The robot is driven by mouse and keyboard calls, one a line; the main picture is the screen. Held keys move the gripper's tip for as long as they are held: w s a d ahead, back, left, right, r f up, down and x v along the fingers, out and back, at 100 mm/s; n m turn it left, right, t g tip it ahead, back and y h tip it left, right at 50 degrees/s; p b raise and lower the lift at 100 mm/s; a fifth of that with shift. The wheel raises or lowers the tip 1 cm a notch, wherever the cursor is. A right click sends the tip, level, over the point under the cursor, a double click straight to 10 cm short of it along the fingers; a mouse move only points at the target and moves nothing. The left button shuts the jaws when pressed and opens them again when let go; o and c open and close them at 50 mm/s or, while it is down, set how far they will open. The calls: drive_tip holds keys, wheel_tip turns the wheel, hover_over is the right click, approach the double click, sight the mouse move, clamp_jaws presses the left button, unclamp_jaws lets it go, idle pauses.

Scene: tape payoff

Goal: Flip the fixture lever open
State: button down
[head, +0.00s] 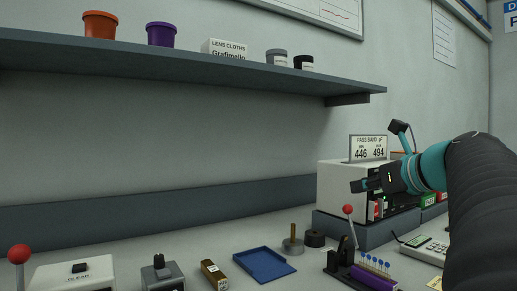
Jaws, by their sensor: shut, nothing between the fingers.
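A fixture (340,262) with a black stand and a purple block (374,278) holding a row of blue-tipped pins sits on the bench at the lower right. Its lever (351,225) stands nearly upright, with a red ball knob (347,208) on top. My gripper (357,186) is shut and empty, pointing left. In the picture it is just above and to the right of the red knob, apart from it. I cannot tell the depth between them. The lower edge of the picture cuts off the fixture's front.
A white box (335,185) with a "PASS BAND" sign (368,148) stands behind my gripper. A blue tray (264,264), a post on a round base (292,245) and a second red knob (19,254) are left of the fixture. A shelf (200,65) runs above.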

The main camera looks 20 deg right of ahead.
wheel_tip(320, 180, up, 10)
drive_tip(key=shift+s+a, duration=0.4)
drive_tip(key=shift+a, duration=0.05)
drive_tip(key=shift+f, duration=0.15)
